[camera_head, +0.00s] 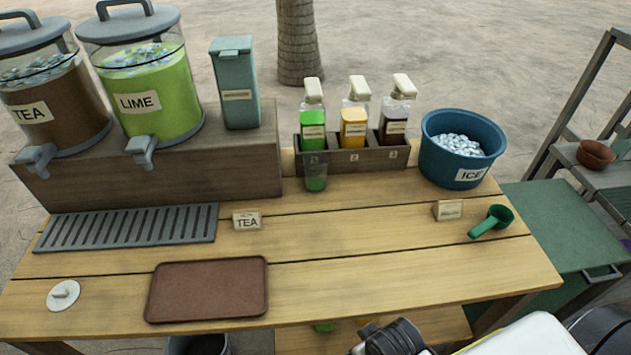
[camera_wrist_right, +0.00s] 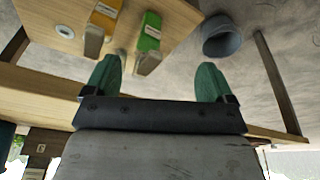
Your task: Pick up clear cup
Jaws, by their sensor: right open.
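A small clear cup (camera_head: 316,175) appears to stand upright on the table, in front of the left end of the bottle rack. Green shows in its lower part; I cannot tell if that is its contents or seen through it. My right gripper (camera_wrist_right: 158,80) is open and empty, with its two green fingertips wide apart in the wrist view. It is low, near the lower shelf, well away from the cup. The cup is not clearly visible in the wrist view. My left gripper is not in view.
The bottle rack (camera_head: 348,160) and blue ice bucket (camera_head: 462,150) stand at the back. A brown tray (camera_head: 207,290), tea sign (camera_head: 247,220) and green scoop (camera_head: 490,221) are on the table. Orange (camera_wrist_right: 103,22) and green (camera_wrist_right: 147,40) containers show in the wrist view. The front middle tabletop is clear.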

